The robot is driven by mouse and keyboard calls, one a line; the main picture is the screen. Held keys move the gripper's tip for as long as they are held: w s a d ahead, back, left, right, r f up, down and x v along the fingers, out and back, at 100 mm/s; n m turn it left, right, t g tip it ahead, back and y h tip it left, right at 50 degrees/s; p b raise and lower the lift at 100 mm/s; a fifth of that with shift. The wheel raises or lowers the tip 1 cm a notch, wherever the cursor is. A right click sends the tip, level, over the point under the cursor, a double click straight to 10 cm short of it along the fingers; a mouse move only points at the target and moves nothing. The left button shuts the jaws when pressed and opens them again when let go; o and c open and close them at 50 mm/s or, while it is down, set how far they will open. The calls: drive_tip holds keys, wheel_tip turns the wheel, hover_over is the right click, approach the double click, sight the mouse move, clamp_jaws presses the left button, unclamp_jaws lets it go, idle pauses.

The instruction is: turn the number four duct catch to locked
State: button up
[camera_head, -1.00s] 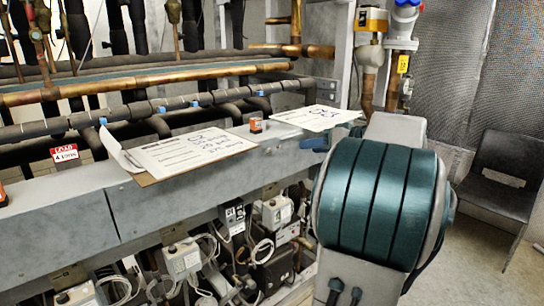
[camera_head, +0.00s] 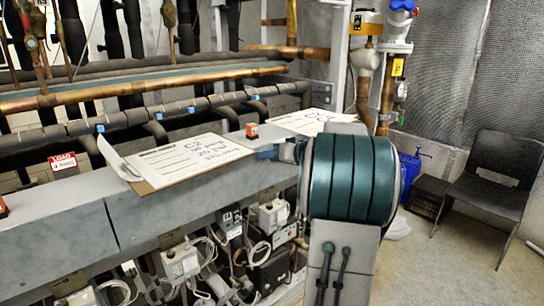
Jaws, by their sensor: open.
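No catch with a readable number four shows clearly. A red and white label (camera_head: 62,161) with a 4 on it stands at the left on the grey duct (camera_head: 160,206). A small orange piece (camera_head: 251,131) sits on the duct's top, between two sheets. What looks like my gripper (camera_head: 268,153), a small blue-grey end, shows left of my large teal arm link. It is close to the duct's top front edge, and my arm hides much of it. I see nothing held in it. Part of a red piece (camera_head: 2,207) shows at the left edge.
A clipboard with paper (camera_head: 190,160) and a second sheet (camera_head: 297,121) lie on the duct. Wired boxes (camera_head: 178,262) hang below it. Copper and black pipes run behind. A black chair (camera_head: 495,180), dark crate (camera_head: 428,196) and blue container (camera_head: 410,167) stand right, with open floor before them.

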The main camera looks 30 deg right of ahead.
drive_tip(key=shift+c, duration=0.3)
clamp_jaws()
drive_tip(key=shift+f+b, duration=0.15)
drive_tip(key=shift+b, duration=0.15)
drive_tip(key=shift+d+f+m+t+y+b, duration=0.1)
drive_tip(key=shift+f+m+t+y+b, duration=0.15)
drive_tip(key=shift+m+t+y+b, duration=1.55)
drive_tip(key=shift+d+f+m+g+h+b, duration=0.2)
drive_tip(key=shift+m+b, duration=0.8)
drive_tip(key=shift+m, duration=2.2)
drive_tip(key=shift+f+m+t+y+b, duration=0.25)
drive_tip(key=shift+m+t+y+b, duration=0.5)
drive_tip(key=shift+m+b, duration=1.2)
drive_tip(key=shift+m+p, duration=0.55)
drive_tip(key=shift+m, duration=0.2)
